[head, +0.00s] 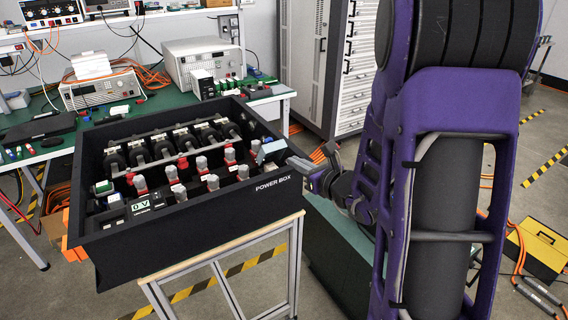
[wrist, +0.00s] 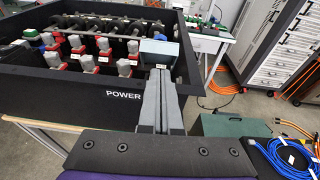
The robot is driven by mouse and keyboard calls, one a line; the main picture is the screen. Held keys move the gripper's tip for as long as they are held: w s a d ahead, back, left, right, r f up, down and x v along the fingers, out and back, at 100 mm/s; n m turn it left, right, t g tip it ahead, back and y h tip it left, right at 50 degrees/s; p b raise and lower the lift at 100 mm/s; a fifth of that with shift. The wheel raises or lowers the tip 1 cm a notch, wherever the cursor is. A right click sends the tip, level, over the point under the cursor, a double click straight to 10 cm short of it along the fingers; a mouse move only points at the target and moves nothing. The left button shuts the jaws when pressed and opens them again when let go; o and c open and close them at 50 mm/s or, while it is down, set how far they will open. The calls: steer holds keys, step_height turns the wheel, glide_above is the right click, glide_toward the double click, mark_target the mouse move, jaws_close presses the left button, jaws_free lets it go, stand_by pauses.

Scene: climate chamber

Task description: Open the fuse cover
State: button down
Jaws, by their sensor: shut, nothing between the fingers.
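The black power box (head: 175,232) stands open-topped on a stand. A small grey-blue cover (head: 270,149), which looks like the fuse cover, sits inside its right corner and appears tilted. In the wrist view the cover (wrist: 158,46) lies just beyond my fingertips, with a pale strip on its near edge. My gripper (head: 296,164) reaches over the box's right wall from outside, beside the cover. In the wrist view my gripper (wrist: 160,74) has its fingers together with nothing between them. I cannot tell whether the tips touch the cover. What lies under the cover is hidden.
Grey-capped red terminals (head: 212,183) and a row of black fuse holders (head: 180,138) fill the box. The stand (head: 225,252) has a pale top edge. A green workbench (head: 130,110) with instruments is behind. A yellow toolbox (head: 535,250) and orange cables lie on the floor at right.

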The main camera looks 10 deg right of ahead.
mark_target(281, 152)
steer(key=shift+m+h, duration=0.3)
steer(key=x, duration=0.9)
steer(key=shift+w+d+f, duration=0.15)
steer(key=shift+w+f, duration=0.1)
steer(key=shift+f, duration=0.1)
steer(key=shift+r+p, duration=0.25)
steer(key=shift+p, duration=0.1)
